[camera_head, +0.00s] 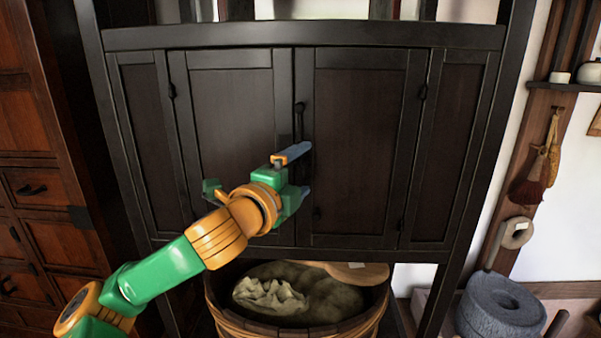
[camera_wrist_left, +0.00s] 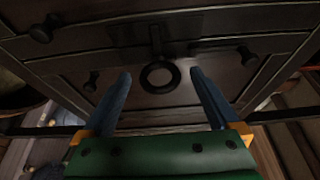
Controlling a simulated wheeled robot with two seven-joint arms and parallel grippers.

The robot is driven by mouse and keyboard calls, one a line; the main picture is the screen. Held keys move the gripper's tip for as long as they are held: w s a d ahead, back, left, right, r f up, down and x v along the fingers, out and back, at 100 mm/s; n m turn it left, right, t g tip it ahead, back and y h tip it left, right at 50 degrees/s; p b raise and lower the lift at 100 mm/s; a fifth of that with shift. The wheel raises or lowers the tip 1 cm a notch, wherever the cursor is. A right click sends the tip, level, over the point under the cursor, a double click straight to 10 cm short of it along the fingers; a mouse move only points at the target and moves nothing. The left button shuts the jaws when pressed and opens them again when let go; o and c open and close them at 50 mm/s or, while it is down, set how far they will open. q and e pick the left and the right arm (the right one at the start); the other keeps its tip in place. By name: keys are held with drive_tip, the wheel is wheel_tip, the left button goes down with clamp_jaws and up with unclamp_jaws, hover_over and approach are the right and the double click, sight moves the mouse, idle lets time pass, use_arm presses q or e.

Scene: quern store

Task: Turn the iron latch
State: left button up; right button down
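A dark cabinet (camera_head: 360,150) with two closed doors fills the middle of the head view. A black iron fitting (camera_head: 299,108) with a narrow upright bar sits at the seam between the doors. In the left wrist view a black ring on a short stem, looking like the iron latch (camera_wrist_left: 160,77), shows between and beyond my fingertips. I cannot tell whether the fingers touch it. My left gripper (camera_head: 303,170) is in front of the door seam, below the black fitting; its blue fingers stand apart in the wrist view (camera_wrist_left: 160,80), with nothing held. My right gripper is not in view.
A grey stone quern (camera_head: 497,305) stands on the floor at the lower right. A wooden drawer chest (camera_head: 55,190) stands at the left. A brush (camera_head: 530,185) hangs on the right-hand post.

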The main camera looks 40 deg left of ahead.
use_arm(q)
drive_tip(key=s+d+b, duration=0.1)
drive_tip(key=s+b, duration=0.2)
drive_tip(key=s, duration=0.4)
idle(0.4)
